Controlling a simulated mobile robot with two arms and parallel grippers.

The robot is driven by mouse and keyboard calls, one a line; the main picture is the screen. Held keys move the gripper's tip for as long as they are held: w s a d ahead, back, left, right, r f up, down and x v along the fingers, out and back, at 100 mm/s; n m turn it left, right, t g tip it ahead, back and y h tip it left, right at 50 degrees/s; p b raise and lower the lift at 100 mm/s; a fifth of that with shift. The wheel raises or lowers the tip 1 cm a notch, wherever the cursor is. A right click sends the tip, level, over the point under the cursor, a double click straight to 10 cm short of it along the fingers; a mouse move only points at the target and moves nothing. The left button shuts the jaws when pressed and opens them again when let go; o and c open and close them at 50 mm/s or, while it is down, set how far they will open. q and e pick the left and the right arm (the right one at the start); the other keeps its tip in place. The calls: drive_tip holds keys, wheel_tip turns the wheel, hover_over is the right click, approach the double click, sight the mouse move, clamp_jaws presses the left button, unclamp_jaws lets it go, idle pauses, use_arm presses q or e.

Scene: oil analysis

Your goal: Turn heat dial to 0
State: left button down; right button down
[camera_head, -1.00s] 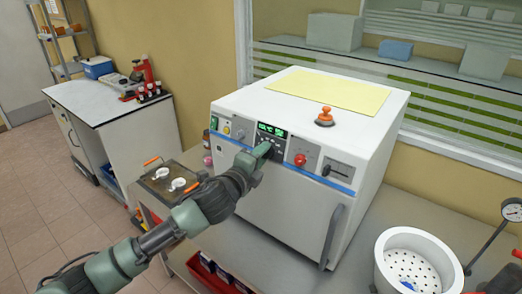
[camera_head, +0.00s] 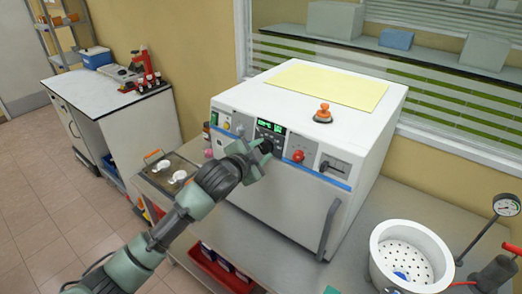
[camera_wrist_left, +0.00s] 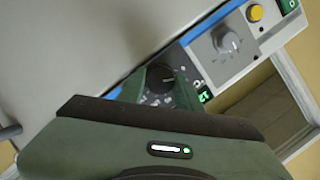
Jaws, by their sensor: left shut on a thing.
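The white oven-like machine (camera_head: 300,205) stands on the bench with a control panel on its front. A black dial (camera_wrist_left: 160,77) sits between the fingers of my left gripper (camera_wrist_left: 158,88) in the left wrist view, with white marks on the panel around it. In the head view my left gripper (camera_head: 264,152) is at the panel, just below the green-lit display (camera_head: 271,127), and covers part of the dial. It is shut on the dial. The dial's numbers are too small to read. My right gripper is not in view.
A grey knob (camera_wrist_left: 228,40) and a yellow button (camera_wrist_left: 255,13) are beside the dial. A red knob (camera_head: 298,156) and a lever handle (camera_head: 328,230) are on the machine's front. A white perforated pot (camera_head: 400,235) stands at the right.

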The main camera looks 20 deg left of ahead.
use_arm(q)
drive_tip(key=shift+n, duration=1)
drive_tip(key=shift+g, duration=0.3)
drive_tip(key=c, duration=1)
unclamp_jaws()
drive_tip(key=shift+o, duration=0.2)
drive_tip(key=b+v, duration=0.3)
drive_tip(key=v, duration=0.4)
drive_tip(key=shift+s, duration=0.4)
drive_tip(key=shift+a, duration=0.15)
